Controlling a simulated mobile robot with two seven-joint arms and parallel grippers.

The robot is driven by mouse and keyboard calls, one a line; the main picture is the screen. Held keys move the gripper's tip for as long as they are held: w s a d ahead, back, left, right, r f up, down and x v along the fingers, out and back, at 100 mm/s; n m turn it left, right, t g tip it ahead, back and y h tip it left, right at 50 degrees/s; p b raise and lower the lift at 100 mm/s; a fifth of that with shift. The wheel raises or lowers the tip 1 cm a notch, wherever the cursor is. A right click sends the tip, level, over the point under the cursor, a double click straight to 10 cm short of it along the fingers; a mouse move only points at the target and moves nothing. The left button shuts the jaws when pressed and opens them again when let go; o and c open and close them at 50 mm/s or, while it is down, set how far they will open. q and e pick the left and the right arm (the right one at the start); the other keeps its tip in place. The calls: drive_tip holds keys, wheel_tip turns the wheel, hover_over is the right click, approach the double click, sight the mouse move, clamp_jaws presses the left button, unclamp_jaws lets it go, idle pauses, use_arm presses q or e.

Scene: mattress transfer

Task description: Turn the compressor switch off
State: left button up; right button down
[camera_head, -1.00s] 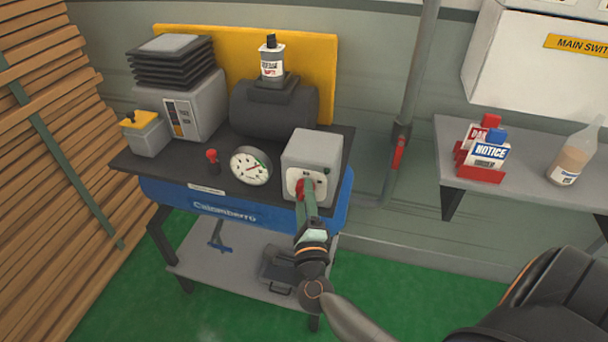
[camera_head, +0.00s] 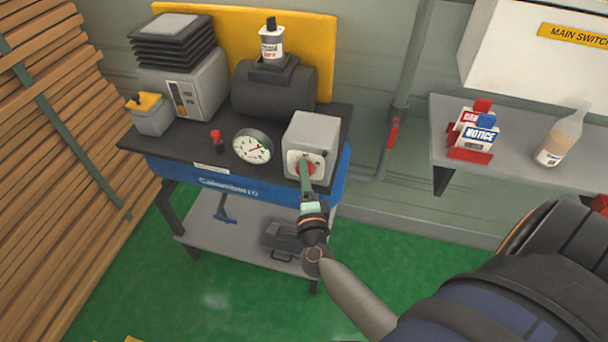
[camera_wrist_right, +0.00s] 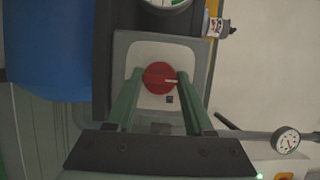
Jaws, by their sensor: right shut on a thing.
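The compressor switch is a red round knob (camera_wrist_right: 159,78) on a pale plate on the front of a grey box (camera_head: 316,133). The box stands at the right end of the blue compressor bench (camera_head: 241,187). My right gripper (camera_head: 306,170) reaches up to the knob from the front. In the right wrist view its two green fingers (camera_wrist_right: 159,82) lie on either side of the knob, shut on it. A light mark on the knob points to the right in that view. The fingers partly hide the knob in the head view. My left gripper is not in view.
A round pressure gauge (camera_head: 252,147) and a small red-topped knob (camera_head: 216,137) stand left of the switch box. A dark tank (camera_head: 273,92) is behind. A grey shelf (camera_head: 514,160) with sign tags and a bottle (camera_head: 564,137) is at right. Stacked planks fill the left.

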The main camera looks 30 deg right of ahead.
drive_tip(key=shift+c, duration=1.4)
unclamp_jaws()
